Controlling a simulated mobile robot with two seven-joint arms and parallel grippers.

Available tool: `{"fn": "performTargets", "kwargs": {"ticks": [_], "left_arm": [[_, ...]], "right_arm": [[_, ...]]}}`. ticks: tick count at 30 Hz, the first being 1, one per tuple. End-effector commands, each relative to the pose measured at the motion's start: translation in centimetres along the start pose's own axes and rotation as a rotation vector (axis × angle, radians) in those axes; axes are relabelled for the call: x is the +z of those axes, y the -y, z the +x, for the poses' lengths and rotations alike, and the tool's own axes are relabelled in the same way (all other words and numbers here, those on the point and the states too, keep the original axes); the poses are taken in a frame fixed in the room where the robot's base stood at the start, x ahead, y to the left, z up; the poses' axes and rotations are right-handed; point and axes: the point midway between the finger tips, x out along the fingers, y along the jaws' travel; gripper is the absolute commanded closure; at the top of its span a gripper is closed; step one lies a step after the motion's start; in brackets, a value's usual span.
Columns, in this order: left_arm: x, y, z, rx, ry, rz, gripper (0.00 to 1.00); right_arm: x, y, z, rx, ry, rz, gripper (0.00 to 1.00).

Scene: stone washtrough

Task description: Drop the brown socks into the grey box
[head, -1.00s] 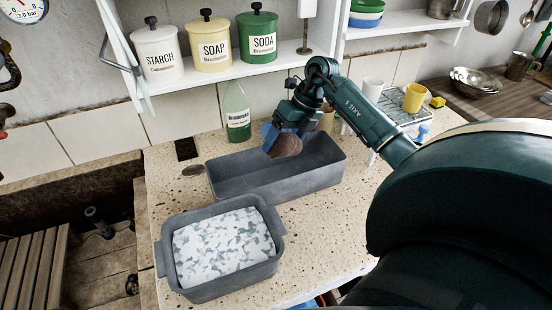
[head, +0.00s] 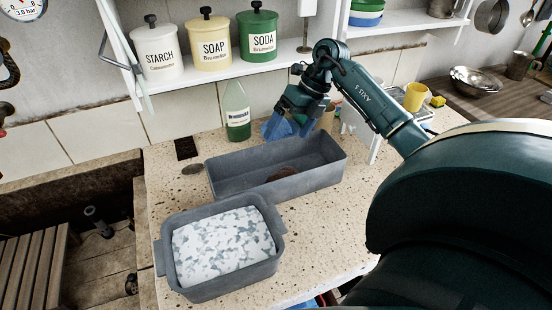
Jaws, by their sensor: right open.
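My left gripper does not show.
A grey tub (head: 217,291) with a white-and-grey patterned content stands in front of the box. A green bottle (head: 237,112) stands behind it. A shelf with canisters (head: 213,42) hangs above. The stone counter (head: 325,235) is clear at front right.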

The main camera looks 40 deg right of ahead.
Motion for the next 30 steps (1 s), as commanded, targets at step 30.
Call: {"fn": "performTargets", "kwargs": {"ticks": [30], "left_arm": [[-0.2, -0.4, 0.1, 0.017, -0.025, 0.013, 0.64]], "right_arm": [[0.0, 0.0, -9.8, 0.0, 0.0, 0.0, 0.0]]}}
